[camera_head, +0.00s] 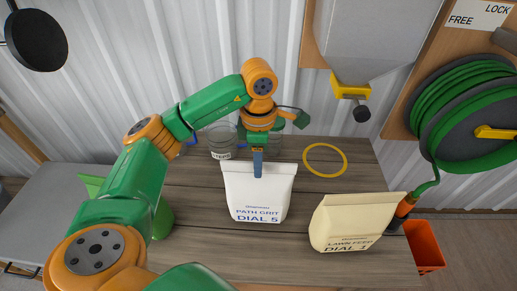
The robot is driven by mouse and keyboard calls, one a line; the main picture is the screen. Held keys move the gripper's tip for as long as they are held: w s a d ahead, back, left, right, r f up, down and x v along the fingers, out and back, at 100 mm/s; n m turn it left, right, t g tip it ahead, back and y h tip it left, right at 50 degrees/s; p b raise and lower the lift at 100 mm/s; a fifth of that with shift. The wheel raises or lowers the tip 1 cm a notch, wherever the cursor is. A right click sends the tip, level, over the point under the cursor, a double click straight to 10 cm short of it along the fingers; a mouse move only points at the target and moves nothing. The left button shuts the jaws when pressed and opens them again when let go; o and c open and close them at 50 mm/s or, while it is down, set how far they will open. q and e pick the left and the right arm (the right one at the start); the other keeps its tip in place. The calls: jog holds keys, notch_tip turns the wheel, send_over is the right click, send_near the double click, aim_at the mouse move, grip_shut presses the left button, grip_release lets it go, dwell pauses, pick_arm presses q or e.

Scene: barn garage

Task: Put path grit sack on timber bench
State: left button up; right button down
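The path grit sack (256,200) is white with blue print reading "PATH GRIT DIAL 5". It appears upright over the timber bench (190,250), a grey-brown plank top; whether its base touches the planks is hard to tell. My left gripper (258,170) points down at the middle of the sack's top edge. One blue finger overlaps the front of the sack; the other finger is hidden, so its grip is unclear. My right gripper is out of view.
A cream lawn feed sack (350,225) stands at right on the bench. A yellow ring (325,160) lies behind it, and a clear jar (220,140) stands at the back. A grey hopper (370,40) hangs above. A green hose reel (465,110) and orange bin (424,245) are at right.

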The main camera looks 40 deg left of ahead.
pick_arm(q)
notch_tip(320, 180, up, 11)
jog(key=p, duration=0.3)
jog(key=shift+r, duration=0.2)
